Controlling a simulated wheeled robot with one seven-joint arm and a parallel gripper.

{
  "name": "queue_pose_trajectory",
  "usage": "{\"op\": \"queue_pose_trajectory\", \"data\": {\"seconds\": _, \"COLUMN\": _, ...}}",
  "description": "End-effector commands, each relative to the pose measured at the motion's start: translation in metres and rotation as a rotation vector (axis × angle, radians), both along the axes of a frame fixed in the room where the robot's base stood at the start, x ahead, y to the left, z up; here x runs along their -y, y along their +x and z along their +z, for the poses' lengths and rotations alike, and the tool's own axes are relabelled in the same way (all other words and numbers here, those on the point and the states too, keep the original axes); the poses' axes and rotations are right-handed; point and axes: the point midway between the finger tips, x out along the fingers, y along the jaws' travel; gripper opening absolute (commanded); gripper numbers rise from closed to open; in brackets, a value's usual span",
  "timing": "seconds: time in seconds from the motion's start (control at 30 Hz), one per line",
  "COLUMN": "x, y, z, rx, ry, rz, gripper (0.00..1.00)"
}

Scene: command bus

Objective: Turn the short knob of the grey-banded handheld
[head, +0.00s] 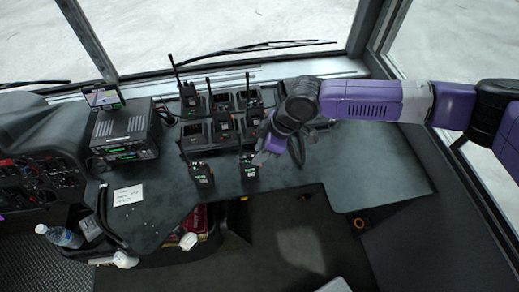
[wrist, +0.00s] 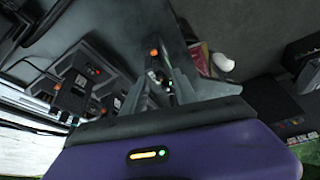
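Several black handhelds with antennas stand on the dash counter. One stands at the front right (head: 248,168), directly below my gripper (head: 264,152). In the wrist view, a handheld with an orange knob top (wrist: 154,54) and small green lights shows between my two grey fingers (wrist: 158,78). The fingers are apart, and I cannot tell whether either touches it. Another handheld stands at the front left (head: 201,174). Others sit in the charger behind, at the back left (head: 188,96), middle (head: 224,130) and back right (head: 251,95). I cannot make out a grey band on any.
A multi-bay charger (head: 195,130) lies behind the front handhelds. A radio unit (head: 125,130) with a small screen stands left. A white note (head: 128,195) lies on the counter (head: 370,170), which is clear at right. A water bottle (head: 58,236) stands at lower left.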

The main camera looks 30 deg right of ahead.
Motion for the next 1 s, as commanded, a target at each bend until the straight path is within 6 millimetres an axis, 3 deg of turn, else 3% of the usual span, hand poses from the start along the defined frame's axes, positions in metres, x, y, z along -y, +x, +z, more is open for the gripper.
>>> {"op": "queue_pose_trajectory", "data": {"seconds": 0.33, "x": -0.0008, "y": 0.0013, "z": -0.0040, "rx": 0.002, "ry": 0.000, "rz": -0.001, "gripper": 0.32}}
{"op": "queue_pose_trajectory", "data": {"seconds": 0.5, "x": -0.0008, "y": 0.0013, "z": -0.0038, "rx": 0.002, "ry": -0.001, "rz": -0.001, "gripper": 0.00}}
{"op": "queue_pose_trajectory", "data": {"seconds": 0.77, "x": -0.0007, "y": 0.0014, "z": -0.0043, "rx": 0.001, "ry": -0.001, "rz": 0.006, "gripper": 0.00}}
{"op": "queue_pose_trajectory", "data": {"seconds": 1.0, "x": -0.0001, "y": 0.0035, "z": -0.0076, "rx": 0.001, "ry": 0.000, "rz": 0.135, "gripper": 0.00}}
